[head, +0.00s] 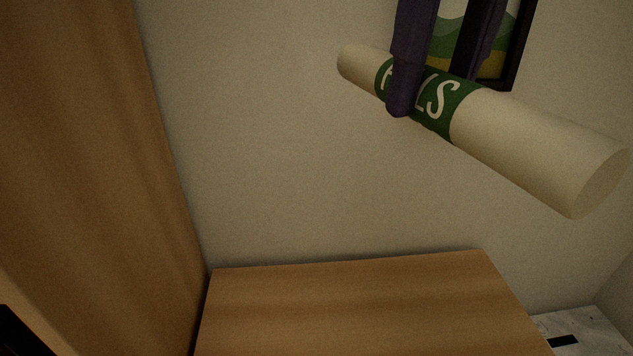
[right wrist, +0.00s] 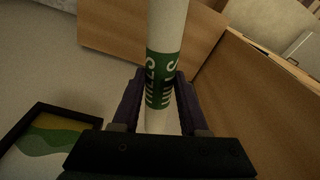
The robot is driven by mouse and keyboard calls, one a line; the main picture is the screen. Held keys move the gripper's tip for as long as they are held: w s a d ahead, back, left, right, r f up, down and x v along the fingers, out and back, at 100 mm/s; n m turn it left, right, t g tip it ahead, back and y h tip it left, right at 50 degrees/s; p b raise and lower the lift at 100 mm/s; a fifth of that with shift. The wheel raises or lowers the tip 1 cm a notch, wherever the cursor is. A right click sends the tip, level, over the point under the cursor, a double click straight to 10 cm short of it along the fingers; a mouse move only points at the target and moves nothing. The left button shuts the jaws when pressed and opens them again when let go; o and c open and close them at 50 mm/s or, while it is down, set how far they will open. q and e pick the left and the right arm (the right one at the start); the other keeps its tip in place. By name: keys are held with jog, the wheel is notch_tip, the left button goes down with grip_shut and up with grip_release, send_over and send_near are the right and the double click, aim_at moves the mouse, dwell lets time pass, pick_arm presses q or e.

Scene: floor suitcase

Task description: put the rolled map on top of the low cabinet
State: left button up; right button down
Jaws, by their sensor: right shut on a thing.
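The rolled map (head: 510,135) is a cream cylinder with a green band with white letters, at the upper right of the head view. It hangs tilted in the air above and beyond the low cabinet (head: 350,300), whose bare wooden top shows at the bottom. My right gripper (head: 432,95) has its two dark fingers shut on the map at the green band. In the right wrist view the map (right wrist: 166,35) runs between the fingers (right wrist: 160,100). My left gripper is not in view.
A tall wooden piece of furniture (head: 90,150) stands on the left, right beside the low cabinet. A framed picture (head: 490,45) hangs on the wall behind the gripper. A pale marbled surface (head: 590,328) shows at the lower right. The visible cabinet top is clear.

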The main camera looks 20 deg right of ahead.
jog(key=shift+n, duration=0.7)
jog(key=w+a+f+b, duration=0.1)
jog(key=a+f+b, duration=0.1)
jog(key=f+b, duration=0.5)
jog(key=w+a+f+b, duration=0.2)
jog(key=f+b, duration=0.6)
jog(key=f, duration=0.9)
jog(key=w+a+f+b, duration=0.2)
jog(key=f+b, duration=0.5)
jog(key=f, duration=0.5)
jog(key=shift+f+b, duration=0.1)
jog(key=shift+b, duration=0.25)
notch_tip(320, 180, down, 5)
jog(key=shift+f+b, duration=0.1)
jog(key=shift+b, duration=0.25)
jog(key=shift+w, duration=0.1)
jog(key=c, duration=0.9)
grip_release()
jog(key=o, duration=0.5)
jog(key=shift+c, duration=0.2)
